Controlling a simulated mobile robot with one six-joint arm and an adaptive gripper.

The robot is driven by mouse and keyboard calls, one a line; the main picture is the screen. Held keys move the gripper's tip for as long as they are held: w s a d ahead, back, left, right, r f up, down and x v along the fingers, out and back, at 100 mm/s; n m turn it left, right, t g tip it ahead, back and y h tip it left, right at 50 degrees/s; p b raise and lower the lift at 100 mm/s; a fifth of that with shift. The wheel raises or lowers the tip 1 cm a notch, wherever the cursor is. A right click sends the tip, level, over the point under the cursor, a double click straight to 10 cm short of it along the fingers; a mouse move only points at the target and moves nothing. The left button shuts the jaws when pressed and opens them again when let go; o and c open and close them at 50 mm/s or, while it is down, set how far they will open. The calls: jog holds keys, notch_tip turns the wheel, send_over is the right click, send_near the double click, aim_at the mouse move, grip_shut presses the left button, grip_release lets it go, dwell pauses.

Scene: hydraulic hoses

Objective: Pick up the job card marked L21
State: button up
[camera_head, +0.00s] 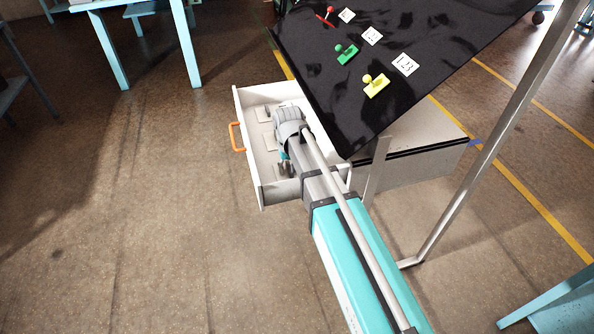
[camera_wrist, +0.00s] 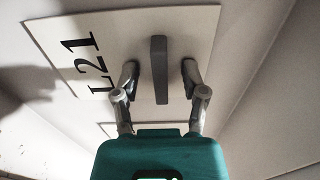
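The job card marked L21 (camera_wrist: 118,38) is a pale flat card with black lettering. It lies flat in the open white drawer and fills much of the wrist view. A grey upright tab (camera_wrist: 159,85) stands on it. My gripper (camera_wrist: 160,73) is open, with one finger on each side of the tab and a visible gap on both sides. In the head view my gripper (camera_head: 286,169) is down inside the drawer (camera_head: 249,160), near its front end. My arm partly hides the drawer there, and the card lettering cannot be read.
The drawer walls are close around my gripper. A black tabletop (camera_head: 330,95) with red, green and yellow fittings and labels overhangs at the right. A metal post (camera_head: 480,165) stands right of my arm.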

grip_shut()
jog(key=shift+r, duration=0.15)
jog(key=shift+r+p, duration=0.9)
jog(key=shift+p, duration=0.15)
jog(key=s+d+r+p, duration=0.1)
jog(key=s+r+p, duration=1)
jog(key=s, duration=0.3)
jog(key=shift+d, duration=0.15)
